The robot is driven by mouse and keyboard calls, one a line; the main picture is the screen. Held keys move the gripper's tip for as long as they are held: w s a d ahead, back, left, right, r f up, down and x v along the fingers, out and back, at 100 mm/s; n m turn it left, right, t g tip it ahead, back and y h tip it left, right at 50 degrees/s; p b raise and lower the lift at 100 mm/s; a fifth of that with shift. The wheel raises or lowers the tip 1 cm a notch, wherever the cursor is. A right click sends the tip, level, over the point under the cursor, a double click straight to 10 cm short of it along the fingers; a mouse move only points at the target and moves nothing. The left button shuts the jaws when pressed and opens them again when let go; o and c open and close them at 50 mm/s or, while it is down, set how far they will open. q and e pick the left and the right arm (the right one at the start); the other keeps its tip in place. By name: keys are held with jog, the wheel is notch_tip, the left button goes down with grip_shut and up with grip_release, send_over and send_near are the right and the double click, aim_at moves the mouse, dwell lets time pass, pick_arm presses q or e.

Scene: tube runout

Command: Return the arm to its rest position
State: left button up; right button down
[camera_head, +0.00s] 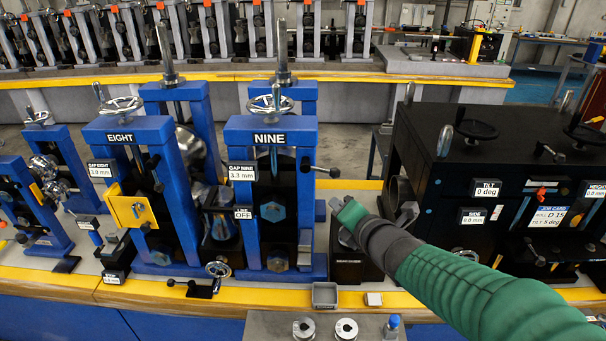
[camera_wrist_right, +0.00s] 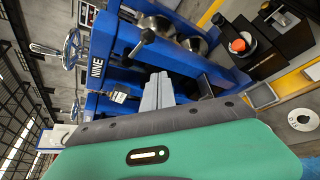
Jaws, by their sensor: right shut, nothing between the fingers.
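My right arm (camera_head: 470,285), with a green sleeve and dark wrist, reaches in from the lower right. My left gripper is not in view.
The blue EIGHT stand (camera_head: 119,137) with a yellow block is to the left. A large black machine (camera_head: 450,180) stands close on the right. A grey tray (camera_head: 325,295) and two metal rings (camera_head: 304,328) lie at the front. The floor aisle behind the bench is open.

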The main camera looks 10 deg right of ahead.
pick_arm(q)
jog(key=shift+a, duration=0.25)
pick_arm(e)
jog(key=s+a+f+m+g+h, duration=0.1)
jog(key=s+f+m+g, duration=1)
jog(key=s+f+m, duration=1.2)
jog(key=shift+a+f+m+g, duration=0.3)
jog(key=shift+a+f+m, duration=0.3)
jog(key=shift+m, duration=1.3)
